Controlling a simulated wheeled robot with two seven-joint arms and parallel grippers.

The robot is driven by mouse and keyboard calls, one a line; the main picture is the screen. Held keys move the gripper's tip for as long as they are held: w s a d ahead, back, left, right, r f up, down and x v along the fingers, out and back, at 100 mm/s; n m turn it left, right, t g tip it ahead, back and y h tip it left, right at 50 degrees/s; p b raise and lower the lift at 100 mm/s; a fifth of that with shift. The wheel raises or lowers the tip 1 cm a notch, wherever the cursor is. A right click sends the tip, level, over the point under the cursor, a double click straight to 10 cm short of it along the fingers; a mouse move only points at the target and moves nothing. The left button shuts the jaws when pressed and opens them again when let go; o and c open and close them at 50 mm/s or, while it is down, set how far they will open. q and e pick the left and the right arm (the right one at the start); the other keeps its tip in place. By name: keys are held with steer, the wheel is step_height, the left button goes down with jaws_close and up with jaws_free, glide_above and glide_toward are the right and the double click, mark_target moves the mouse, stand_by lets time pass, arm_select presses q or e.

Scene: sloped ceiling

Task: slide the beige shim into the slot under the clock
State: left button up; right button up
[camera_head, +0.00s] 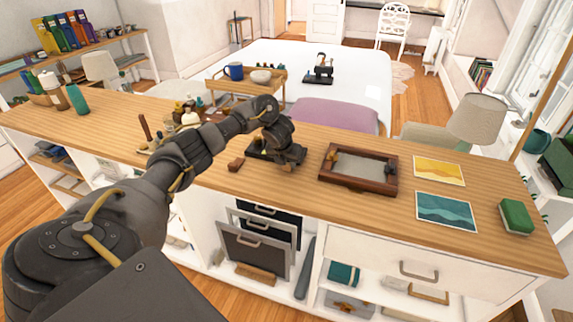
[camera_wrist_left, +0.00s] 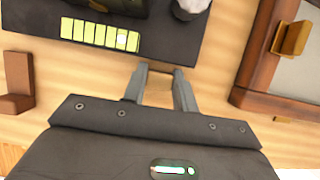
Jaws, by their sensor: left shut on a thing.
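My left gripper (camera_head: 288,163) is over the wooden counter, and its fingers also show in the left wrist view (camera_wrist_left: 160,78). It is shut on a thin beige piece, the shim (camera_wrist_left: 158,90), which hardly stands out from the wood. A dark base (camera_wrist_left: 165,50) with a dark body on it, apparently the clock, lies just beyond the fingertips. A row of pale yellow segments (camera_wrist_left: 98,34) runs on this base. In the head view my gripper mostly hides it. The slot cannot be made out. My right gripper does not show.
A dark wooden framed tray (camera_head: 325,172) stands right of the gripper; a small brown block (camera_head: 236,164) lies to its left. Yellow (camera_head: 439,170) and teal (camera_head: 445,209) pictures and a green box (camera_head: 516,216) lie farther right. Bottles (camera_head: 190,116) stand left, behind my arm.

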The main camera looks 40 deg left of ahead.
arm_select(q)
steer(key=shift+w, duration=0.2)
steer(key=o, duration=1)
steer(key=shift+a+r, duration=0.1)
steer(key=shift+a, duration=0.05)
steer(key=shift+d, duration=0.25)
steer(key=shift+r, duration=0.1)
steer(key=shift+r, duration=0.2)
steer(key=p+v, duration=0.4)
steer(key=v, duration=0.6)
steer(key=shift+s+a, duration=0.15)
steer(key=shift+s, duration=0.05)
